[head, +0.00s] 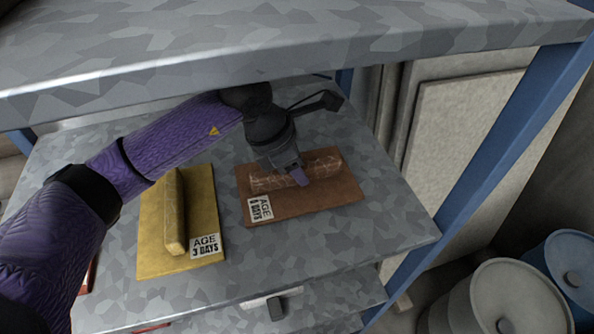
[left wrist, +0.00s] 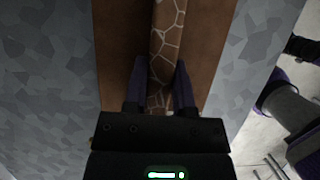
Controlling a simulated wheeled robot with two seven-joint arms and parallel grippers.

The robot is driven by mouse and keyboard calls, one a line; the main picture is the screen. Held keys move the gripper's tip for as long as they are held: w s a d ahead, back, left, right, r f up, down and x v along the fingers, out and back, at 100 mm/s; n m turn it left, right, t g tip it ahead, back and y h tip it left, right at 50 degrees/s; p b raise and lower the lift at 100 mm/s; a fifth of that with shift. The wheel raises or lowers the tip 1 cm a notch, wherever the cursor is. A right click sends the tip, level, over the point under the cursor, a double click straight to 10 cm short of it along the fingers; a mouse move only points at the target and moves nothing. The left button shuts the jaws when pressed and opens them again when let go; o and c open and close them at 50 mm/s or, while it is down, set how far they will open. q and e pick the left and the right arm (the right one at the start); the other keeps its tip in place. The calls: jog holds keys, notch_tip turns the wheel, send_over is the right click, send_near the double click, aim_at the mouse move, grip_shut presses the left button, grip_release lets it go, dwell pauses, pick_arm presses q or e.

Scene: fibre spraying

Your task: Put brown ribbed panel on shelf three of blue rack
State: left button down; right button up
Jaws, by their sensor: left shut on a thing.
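The brown ribbed panel (head: 335,195) lies flat on a galvanised shelf (head: 330,250) of the blue rack (head: 500,150), with a white "AGE" label at its near left corner. My left gripper (head: 300,178) reaches in over the shelf and is shut on the panel's raised rib. In the left wrist view the two fingers (left wrist: 160,85) sit on either side of the rib (left wrist: 167,40), which has a pale crack-like pattern. The panel appears to rest on the shelf surface.
A yellow ribbed panel (head: 150,230) labelled "AGE 3 DAYS" lies just left of the brown one. Another shelf (head: 300,35) hangs close above my arm. A lower shelf (head: 330,298) shows below. Grey (head: 510,300) and blue (head: 570,265) drums stand at the lower right.

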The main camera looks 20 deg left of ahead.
pick_arm(q)
jog(key=shift+f, duration=0.55)
jog(key=shift+c, duration=2.2)
grip_release()
jog(key=shift+r, duration=0.1)
jog(key=p+v, duration=0.1)
jog(key=v, duration=0.6)
jog(key=shift+s+a+r, duration=0.1)
jog(key=shift+r, duration=0.1)
